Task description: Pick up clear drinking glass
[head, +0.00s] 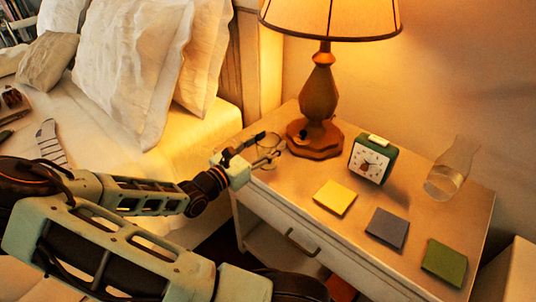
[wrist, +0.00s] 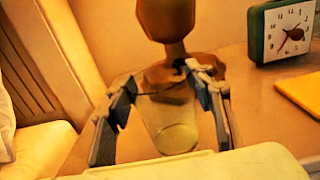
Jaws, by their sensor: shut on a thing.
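The clear drinking glass (head: 269,141) is at the left end of the nightstand, beside the lamp base. In the wrist view the glass (wrist: 172,122) stands out faintly between my two fingers, with a pale round end toward the camera. My gripper (head: 262,152) reaches in from the left over the bed edge and is shut on this glass. In the wrist view one finger is on each side of it. I cannot tell whether the glass touches the tabletop. The fingers partly hide it in the head view.
The lamp (head: 319,95) stands close behind the glass. A green clock (head: 372,160), a yellow pad (head: 335,197), a grey pad (head: 387,228), a green pad (head: 444,262) and a clear carafe-like vessel (head: 447,178) are on the nightstand (head: 290,185). The bed (head: 215,128) lies left.

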